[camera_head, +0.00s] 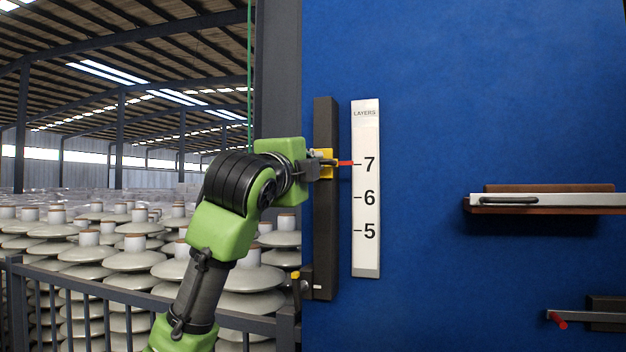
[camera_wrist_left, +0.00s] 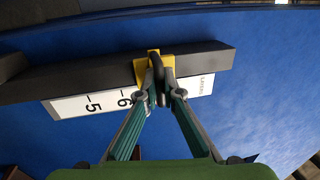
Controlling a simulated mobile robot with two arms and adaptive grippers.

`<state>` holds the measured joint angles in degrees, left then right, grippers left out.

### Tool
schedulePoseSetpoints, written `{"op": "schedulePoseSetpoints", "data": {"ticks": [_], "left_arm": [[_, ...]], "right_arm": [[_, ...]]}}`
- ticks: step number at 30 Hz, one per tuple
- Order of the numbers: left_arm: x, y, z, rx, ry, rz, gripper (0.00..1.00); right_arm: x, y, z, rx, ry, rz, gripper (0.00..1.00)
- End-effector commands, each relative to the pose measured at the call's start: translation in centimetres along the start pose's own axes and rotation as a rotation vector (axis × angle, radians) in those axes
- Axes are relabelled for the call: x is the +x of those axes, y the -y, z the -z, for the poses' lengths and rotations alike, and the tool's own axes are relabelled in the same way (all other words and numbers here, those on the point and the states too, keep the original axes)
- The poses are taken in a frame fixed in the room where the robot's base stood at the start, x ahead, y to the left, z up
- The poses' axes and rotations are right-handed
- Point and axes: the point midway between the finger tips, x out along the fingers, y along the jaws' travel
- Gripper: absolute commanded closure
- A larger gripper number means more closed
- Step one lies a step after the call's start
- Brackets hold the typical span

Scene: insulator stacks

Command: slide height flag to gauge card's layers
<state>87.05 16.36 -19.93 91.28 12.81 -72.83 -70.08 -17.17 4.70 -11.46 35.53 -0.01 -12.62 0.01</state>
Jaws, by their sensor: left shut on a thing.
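The height flag (camera_head: 328,154) is a yellow slider with a red pointer on a dark upright rail (camera_head: 326,240). Its red pointer (camera_head: 345,163) is level with the 7 mark. The white scale card (camera_head: 366,258), headed LAYERS, stands right of the rail and shows 7, 6 and 5. My left gripper (camera_head: 319,168) is at the slider and shut on the flag, partly covering it. In the left wrist view the gripper (camera_wrist_left: 162,88) closes on the dark grip in front of the yellow slider (camera_wrist_left: 140,72); its fingers hide the 7. My right gripper is out of view.
A blue panel (camera_head: 450,90) carries the rail and card. A shelf-like bar with a dark handle (camera_head: 508,200) juts out at right, and a red-tipped lever (camera_head: 558,320) is below it. Behind a dark railing (camera_head: 60,276) stand many insulator stacks (camera_head: 50,232).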

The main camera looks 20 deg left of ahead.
Motion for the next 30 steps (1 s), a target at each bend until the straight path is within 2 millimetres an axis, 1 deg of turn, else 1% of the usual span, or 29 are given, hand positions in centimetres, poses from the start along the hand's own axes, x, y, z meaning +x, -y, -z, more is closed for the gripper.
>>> {"op": "schedulePoseSetpoints", "data": {"ticks": [7, 9, 10, 19, 22, 26, 30], "left_arm": [[0.0, 0.1, 0.0, 0.0, 0.0, 0.002, 1.0], [0.0, 0.1, 0.0, 0.0, 0.0, 0.002, 0.78], [0.0, 0.1, 0.0, 0.0, 0.0, 0.002, 0.76], [0.0, 0.0, 0.0, 0.0, 0.0, 0.0, 0.76], [-0.4, 0.0, 0.0, 0.0, 0.0, 0.001, 0.76], [-2.0, 0.0, 0.0, 0.001, -0.001, 0.002, 0.76], [-4.8, 0.1, 0.0, 0.001, 0.0, 0.004, 0.76]], "right_arm": [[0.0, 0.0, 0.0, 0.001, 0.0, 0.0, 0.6], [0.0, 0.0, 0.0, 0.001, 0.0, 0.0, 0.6], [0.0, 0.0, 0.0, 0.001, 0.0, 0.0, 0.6], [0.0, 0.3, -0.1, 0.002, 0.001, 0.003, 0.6], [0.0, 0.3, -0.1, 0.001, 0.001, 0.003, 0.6], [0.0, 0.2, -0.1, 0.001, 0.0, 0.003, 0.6], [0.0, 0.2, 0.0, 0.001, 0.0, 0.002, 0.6]]}}
